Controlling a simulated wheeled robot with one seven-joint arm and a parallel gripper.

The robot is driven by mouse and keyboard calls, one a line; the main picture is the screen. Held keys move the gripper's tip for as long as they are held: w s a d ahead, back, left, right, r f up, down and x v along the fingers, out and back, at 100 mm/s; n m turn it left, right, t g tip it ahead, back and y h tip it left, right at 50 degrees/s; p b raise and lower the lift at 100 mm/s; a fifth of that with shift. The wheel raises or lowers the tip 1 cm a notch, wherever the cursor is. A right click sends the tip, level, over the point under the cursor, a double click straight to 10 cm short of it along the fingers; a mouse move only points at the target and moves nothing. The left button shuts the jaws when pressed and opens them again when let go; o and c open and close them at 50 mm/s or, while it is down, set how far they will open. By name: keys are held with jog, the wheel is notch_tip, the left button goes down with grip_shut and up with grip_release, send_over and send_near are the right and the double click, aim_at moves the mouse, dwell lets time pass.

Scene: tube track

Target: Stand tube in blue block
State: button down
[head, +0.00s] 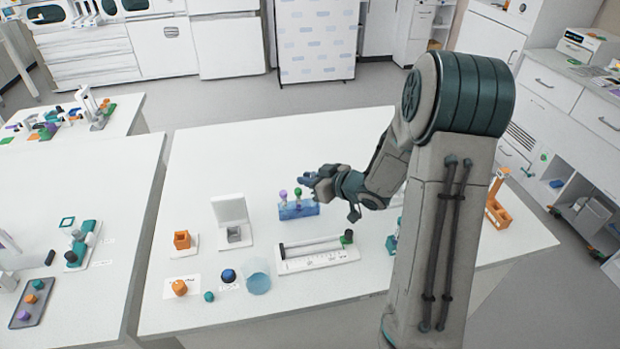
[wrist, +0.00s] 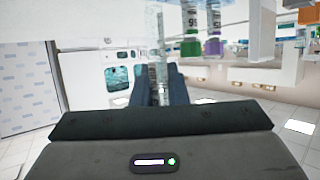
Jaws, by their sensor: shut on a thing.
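The blue block (head: 299,211) stands on the middle table in the head view, with a purple-capped tube (head: 283,195) and a second tube (head: 298,193) showing at its top. My gripper (head: 309,180) is at the block's right end, just above it. In the wrist view my gripper (wrist: 161,86) is shut on a narrow clear tube (wrist: 159,70) between its dark blue fingers. A green-capped tube (wrist: 190,44) and a purple-capped tube (wrist: 213,44) show beside it, upside down. Whether the held tube touches the block is hidden.
A teal rack (head: 393,238) and an orange rack (head: 497,208) are to the right. The table behind the block is clear.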

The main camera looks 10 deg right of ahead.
jog(key=shift+f, duration=0.3)
dwell(0.4)
jog(key=shift+f+b, duration=0.5)
jog(key=shift+f, duration=0.2)
jog(key=shift+f, duration=0.15)
jog(key=c, duration=1.3)
grip_release()
jog(key=shift+c, duration=0.2)
jog(key=b+v, duration=0.1)
jog(key=v, duration=1.3)
jog(key=shift+w, duration=0.15)
